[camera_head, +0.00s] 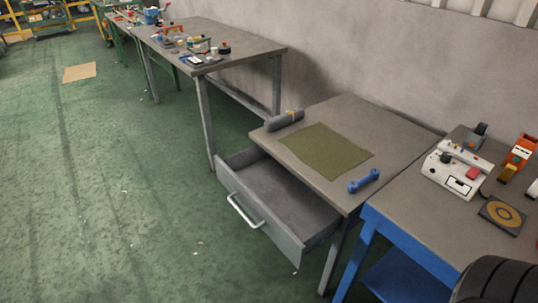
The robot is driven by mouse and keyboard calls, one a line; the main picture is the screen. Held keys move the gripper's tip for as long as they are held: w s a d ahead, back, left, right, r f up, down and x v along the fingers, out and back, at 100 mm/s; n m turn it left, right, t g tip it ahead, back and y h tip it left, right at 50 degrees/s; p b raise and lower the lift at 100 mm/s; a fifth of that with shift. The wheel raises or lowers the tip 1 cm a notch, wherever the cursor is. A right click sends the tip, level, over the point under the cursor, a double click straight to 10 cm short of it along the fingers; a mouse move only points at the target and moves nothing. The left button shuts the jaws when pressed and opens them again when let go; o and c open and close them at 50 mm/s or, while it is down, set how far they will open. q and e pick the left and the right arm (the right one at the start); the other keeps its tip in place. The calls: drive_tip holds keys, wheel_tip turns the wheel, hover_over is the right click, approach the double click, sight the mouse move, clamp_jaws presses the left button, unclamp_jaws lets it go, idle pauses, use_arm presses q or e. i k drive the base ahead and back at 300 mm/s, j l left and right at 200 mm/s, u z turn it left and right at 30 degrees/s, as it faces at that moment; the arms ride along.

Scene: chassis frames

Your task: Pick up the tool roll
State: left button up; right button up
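The tool roll (284,120) is a dark grey cylinder with a small tan band or tie. It lies on the back left part of the grey table (395,138), close to the table's left edge. An olive-green mat (326,151) lies flat just in front of and to the right of it. Nothing is seen touching the roll from above. Neither of my grippers is in view.
The table's drawer (272,200) stands open and looks empty. A blue dumbbell-shaped object (363,181) lies near the front edge. A blue-framed bench (408,205) at right holds several devices. A cluttered workbench (235,50) stands behind. Green floor at left is mostly clear.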

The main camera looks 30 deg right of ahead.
sight(277, 122)
drive_tip(key=i+j+u, duration=0.1)
drive_tip(key=i, duration=0.6)
drive_tip(key=i+j+u, duration=0.15)
drive_tip(key=i, duration=0.55)
drive_tip(key=i+z, duration=0.1)
drive_tip(key=i, duration=0.6)
drive_tip(key=i+j+z, duration=0.1)
drive_tip(key=i, duration=0.6)
drive_tip(key=i+z, duration=0.35)
drive_tip(key=i+j+z, duration=0.1)
drive_tip(key=i+z, duration=0.25)
drive_tip(key=i+j+z, duration=0.15)
drive_tip(key=z, duration=0.2)
drive_tip(key=i+z, duration=0.2)
drive_tip(key=z, duration=0.25)
drive_tip(key=i+j+z, duration=0.1)
drive_tip(key=z, duration=0.35)
drive_tip(key=i+j+z, duration=0.15)
drive_tip(key=z, duration=0.3)
drive_tip(key=i+j+z, duration=0.1)
drive_tip(key=z, duration=0.3)
drive_tip(key=i+j+z, duration=0.15)
drive_tip(key=z, duration=0.3)
drive_tip(key=i+j+z, duration=0.2)
drive_tip(key=z, duration=0.2)
